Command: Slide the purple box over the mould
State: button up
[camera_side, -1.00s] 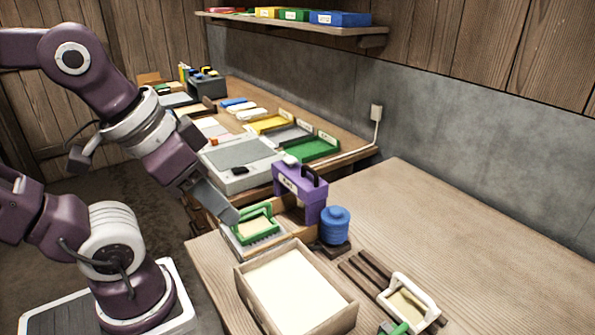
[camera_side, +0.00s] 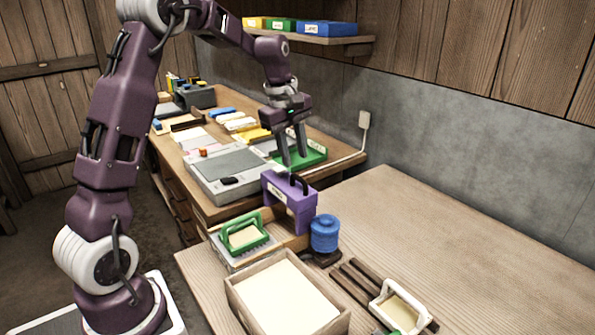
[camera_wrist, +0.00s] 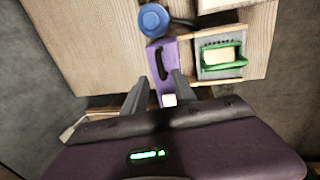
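The purple box (camera_side: 288,203), with a white label and a dark handle on top, stands upright behind a green-framed mould (camera_side: 244,236). The mould has a cream face and rests on a grey tray (camera_side: 238,259). My gripper (camera_side: 295,158) is open and empty, pointing down above and just behind the purple box. In the wrist view, the box (camera_wrist: 155,59) shows beyond and between the spread fingers (camera_wrist: 160,78); the mould (camera_wrist: 221,56) is to its right. The fingers appear apart from the box. The inside of the box is hidden.
A blue round object (camera_side: 324,231) stands close to the right of the box. A wooden tray of pale material (camera_side: 232,292) is in front. A white-framed piece (camera_side: 402,313) lies near dark slats. A grey flat device (camera_side: 222,174) sits behind. The right tabletop is clear.

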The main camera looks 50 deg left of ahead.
aim_at(299, 177)
jog(key=f, duration=0.2)
jog(key=w+f, duration=0.1)
jog(key=f, duration=0.2)
jog(key=shift+f, duration=0.3)
grip_shut()
dwell(1.0)
